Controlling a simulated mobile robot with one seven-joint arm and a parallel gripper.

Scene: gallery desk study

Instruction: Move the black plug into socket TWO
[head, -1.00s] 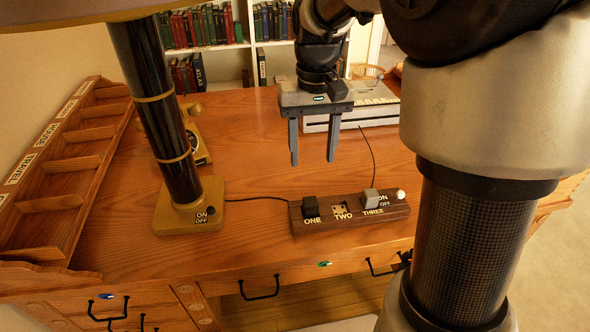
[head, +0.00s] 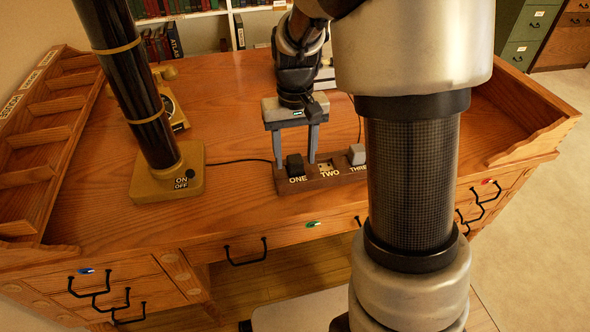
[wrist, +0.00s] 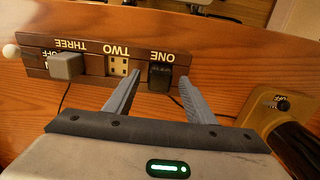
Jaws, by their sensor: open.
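The black plug (head: 295,164) sits in socket ONE of the dark wooden power strip (head: 312,184); it also shows in the wrist view (wrist: 159,79). Socket TWO (head: 325,167) is empty, its pale holed face bare in the wrist view (wrist: 118,66). A grey plug (head: 357,154) sits in socket THREE and shows in the wrist view (wrist: 66,66).
A lamp with a brass base (head: 168,178) and dark column stands left of the strip, its cord running towards it. The desk (head: 225,110) between lamp and gripper is clear.

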